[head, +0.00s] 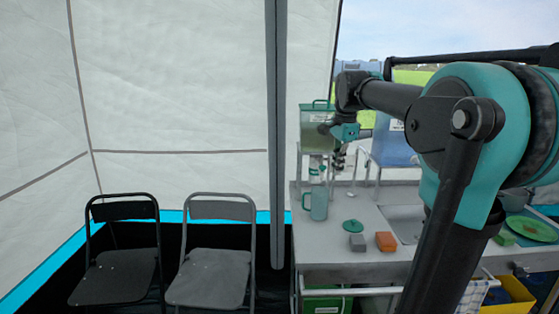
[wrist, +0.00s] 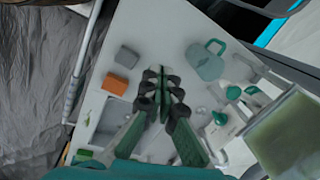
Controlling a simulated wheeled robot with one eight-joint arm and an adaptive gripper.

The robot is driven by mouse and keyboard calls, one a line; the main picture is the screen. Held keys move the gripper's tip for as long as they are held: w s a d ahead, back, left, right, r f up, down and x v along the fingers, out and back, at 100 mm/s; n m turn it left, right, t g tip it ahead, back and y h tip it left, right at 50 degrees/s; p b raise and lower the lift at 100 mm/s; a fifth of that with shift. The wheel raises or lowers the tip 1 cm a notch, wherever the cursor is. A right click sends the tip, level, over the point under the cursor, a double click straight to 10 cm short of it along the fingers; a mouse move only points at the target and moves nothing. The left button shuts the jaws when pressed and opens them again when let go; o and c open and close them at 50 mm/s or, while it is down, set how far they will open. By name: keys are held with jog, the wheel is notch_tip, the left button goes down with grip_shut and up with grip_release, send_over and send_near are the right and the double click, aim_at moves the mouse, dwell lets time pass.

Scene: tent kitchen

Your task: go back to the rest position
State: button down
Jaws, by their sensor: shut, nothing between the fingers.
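My gripper (wrist: 161,86) is shut and empty in the wrist view, its fingertips together above the light worktop (wrist: 192,40). In the head view my gripper (head: 340,158) hangs over the worktop near the drink dispenser, small and partly dark against the background. My arm comes in from the right of the head view and reaches out over the counter. No object is held.
The worktop (head: 312,248) holds a teal mug (head: 318,204), a green lid (head: 352,226), a grey block (head: 357,243) and an orange block (head: 385,242). A dispenser (head: 313,131) stands behind the mug. Two folding chairs (head: 211,277) stand left. A tent pole (head: 277,120) rises between.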

jog(key=s+f+n+t, duration=0.1)
jog(key=s+f+n, duration=0.3)
jog(key=s+f, duration=0.3)
jog(key=s+f+n+t, duration=0.1)
jog(key=s+f+n, duration=0.4)
jog(key=f, duration=0.8)
jog(key=s+d+f+n, duration=0.1)
jog(key=s+f+n, duration=0.4)
jog(key=s+f, duration=0.5)
jog(key=shift+f+t+h, duration=0.25)
jog(key=shift+t+h, duration=0.05)
jog(key=shift+t, duration=0.1)
jog(key=c, duration=2.3)
grip_release()
